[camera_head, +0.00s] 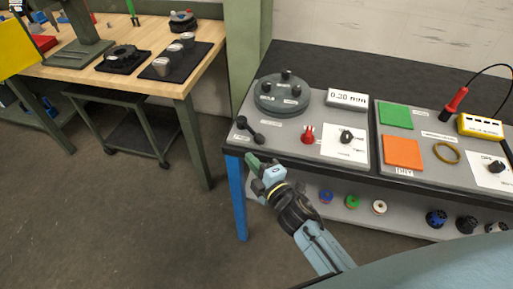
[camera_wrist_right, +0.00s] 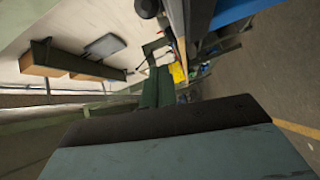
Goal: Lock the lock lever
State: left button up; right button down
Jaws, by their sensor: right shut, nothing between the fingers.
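A black lever (camera_head: 250,130) with rounded ends, probably the lock lever, lies slanted at the left front of the grey panel (camera_head: 274,146). A small label sits beside it. My right gripper (camera_head: 253,163) is shut and empty, just in front of and below the panel's left front edge, apart from the lever in the picture. The wrist view shows only a part of my own arm or gripper close up and the room tilted; the lever does not show there. My left gripper is not in view.
On the panel are a dark round turntable (camera_head: 282,94), a display (camera_head: 347,99), a red knob (camera_head: 308,134) and a black rotary switch (camera_head: 346,137). A second panel with green (camera_head: 395,116) and orange (camera_head: 403,152) squares is at right. A wooden workbench (camera_head: 196,67) stands left; floor between is clear.

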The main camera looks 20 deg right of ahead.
aim_at(262, 141)
jog(key=shift+w+d+f, duration=0.15)
jog(key=shift+w+d, duration=0.3)
jog(key=shift+w, duration=0.35)
jog(key=shift+w+d+f, duration=0.2)
jog(key=shift+w+d, duration=0.25)
jog(key=shift+w, duration=0.35)
jog(key=shift+w+d+f, duration=0.15)
jog(key=shift+w+d, duration=0.3)
jog(key=shift+w, duration=0.35)
jog(key=shift+d, duration=0.1)
jog(key=shift+w+d+r+n+g+y+p, duration=0.1)
jog(key=shift+d+n+g+y+p, duration=0.2)
jog(key=shift+d+n+y+p, duration=0.55)
jog(key=shift+w+d+y+b, duration=0.25)
jog(key=shift+d+b, duration=0.15)
jog(key=shift+d, duration=0.3)
jog(key=shift+s, duration=0.1)
jog(key=shift+a, duration=0.1)
